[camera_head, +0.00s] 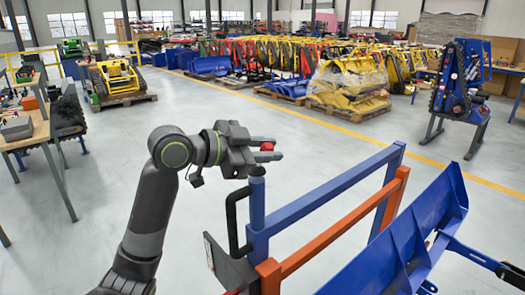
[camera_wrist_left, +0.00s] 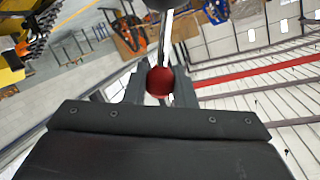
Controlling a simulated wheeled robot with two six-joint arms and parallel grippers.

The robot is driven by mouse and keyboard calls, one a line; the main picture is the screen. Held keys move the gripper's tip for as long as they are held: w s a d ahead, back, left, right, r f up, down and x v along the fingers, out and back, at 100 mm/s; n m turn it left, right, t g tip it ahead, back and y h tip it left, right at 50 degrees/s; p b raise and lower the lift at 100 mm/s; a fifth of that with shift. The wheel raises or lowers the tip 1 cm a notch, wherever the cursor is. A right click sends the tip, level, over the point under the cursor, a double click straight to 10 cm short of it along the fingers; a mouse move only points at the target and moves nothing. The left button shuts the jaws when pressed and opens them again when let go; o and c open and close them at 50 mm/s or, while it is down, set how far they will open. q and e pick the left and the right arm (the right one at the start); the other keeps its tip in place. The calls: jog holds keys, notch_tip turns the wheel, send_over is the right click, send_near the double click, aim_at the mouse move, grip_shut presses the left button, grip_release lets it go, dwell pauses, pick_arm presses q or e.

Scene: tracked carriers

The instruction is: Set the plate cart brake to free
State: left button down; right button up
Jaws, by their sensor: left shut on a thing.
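My left gripper (camera_head: 272,150) is shut on a red ball knob (camera_head: 267,147) above the near left corner of the cart. In the left wrist view the red knob (camera_wrist_left: 159,83) sits between the two fingers, with a thin metal rod (camera_wrist_left: 165,42) running from it. The cart shows a blue tube frame (camera_head: 325,204), an orange rail (camera_head: 340,230) and a wide blue plate (camera_head: 400,245). A bent black handle (camera_head: 232,220) stands at the corner post. The brake's setting cannot be read. My right gripper is not in view.
A workbench (camera_head: 35,135) stands at the left. A blue and black machine (camera_head: 460,90) stands at the back right. Yellow parts on a pallet (camera_head: 348,85) stand behind the cart. The grey floor between them is clear.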

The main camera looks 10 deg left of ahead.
pick_arm(q)
jog(key=shift+s+d+f, duration=0.1)
jog(key=shift+d+f, duration=0.05)
jog(key=shift+m, duration=0.3)
jog(key=c, duration=1.2)
grip_release()
jog(key=shift+c, duration=0.2)
jog(key=b+v, duration=0.4)
jog(key=v, duration=1.3)
jog(key=shift+s, duration=0.2)
